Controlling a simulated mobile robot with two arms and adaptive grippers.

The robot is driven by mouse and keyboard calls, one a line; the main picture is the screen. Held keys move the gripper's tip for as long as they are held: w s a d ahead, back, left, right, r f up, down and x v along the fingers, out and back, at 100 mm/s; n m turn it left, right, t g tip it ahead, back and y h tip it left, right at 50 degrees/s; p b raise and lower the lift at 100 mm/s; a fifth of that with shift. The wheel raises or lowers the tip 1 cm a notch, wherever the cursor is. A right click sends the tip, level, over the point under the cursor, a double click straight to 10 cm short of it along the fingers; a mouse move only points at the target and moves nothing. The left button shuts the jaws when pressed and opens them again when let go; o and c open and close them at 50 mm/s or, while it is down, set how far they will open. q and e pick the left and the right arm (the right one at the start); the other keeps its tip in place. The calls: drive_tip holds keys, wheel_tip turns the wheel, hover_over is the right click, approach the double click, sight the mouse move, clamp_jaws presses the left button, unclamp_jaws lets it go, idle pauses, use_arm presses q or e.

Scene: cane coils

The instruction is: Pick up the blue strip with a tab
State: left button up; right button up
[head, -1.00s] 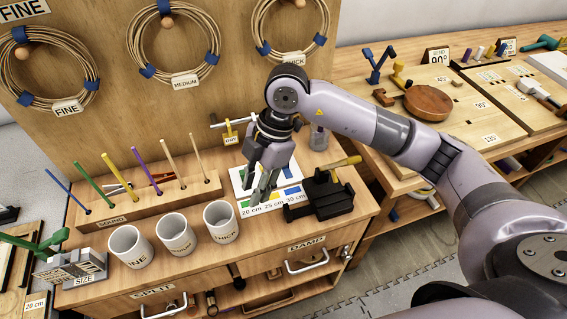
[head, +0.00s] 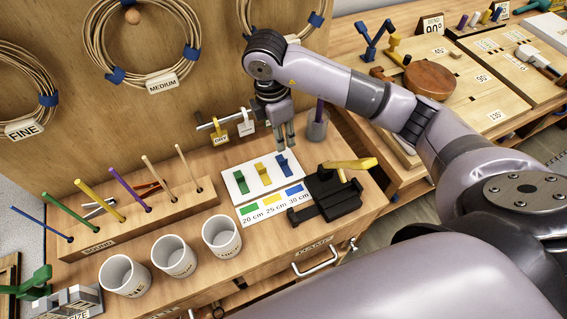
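The blue strip with a tab (head: 283,165) stands at the right end of a white card (head: 232,183) on the bench, beside a yellow strip (head: 263,172) and a green strip (head: 242,182). A label below the strips reads 20 cm, 25 cm and 30 cm, with blue at 30 cm. My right gripper (head: 286,147) points down just above and behind the blue strip, with a narrow gap between its fingers and nothing in it. Whether a fingertip touches the strip is hard to tell. My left gripper is out of view.
A black tool with a yellow handle (head: 335,200) stands close right of the card. A grey cup (head: 317,128) is behind it. Hooks with tags (head: 220,128) stick out behind the card. White mugs (head: 222,236) and a wooden rack of coloured sticks (head: 130,225) are to the left.

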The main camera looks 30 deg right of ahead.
sight(283, 157)
drive_tip(key=f, duration=0.4)
drive_tip(key=f+p, duration=0.1)
drive_tip(key=f, duration=0.1)
drive_tip(key=shift+w+d, duration=0.1)
drive_tip(key=shift+d, duration=0.25)
drive_tip(key=shift+f+p, duration=0.3)
wheel_tip(283, 157, down, 4)
drive_tip(key=shift+w+r+p, duration=0.1)
drive_tip(key=shift+r+p, duration=0.05)
drive_tip(key=shift+p, duration=0.5)
drive_tip(key=shift+f, duration=0.4)
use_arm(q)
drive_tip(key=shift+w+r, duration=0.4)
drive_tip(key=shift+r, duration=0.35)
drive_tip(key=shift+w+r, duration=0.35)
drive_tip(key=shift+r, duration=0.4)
use_arm(e)
clamp_jaws()
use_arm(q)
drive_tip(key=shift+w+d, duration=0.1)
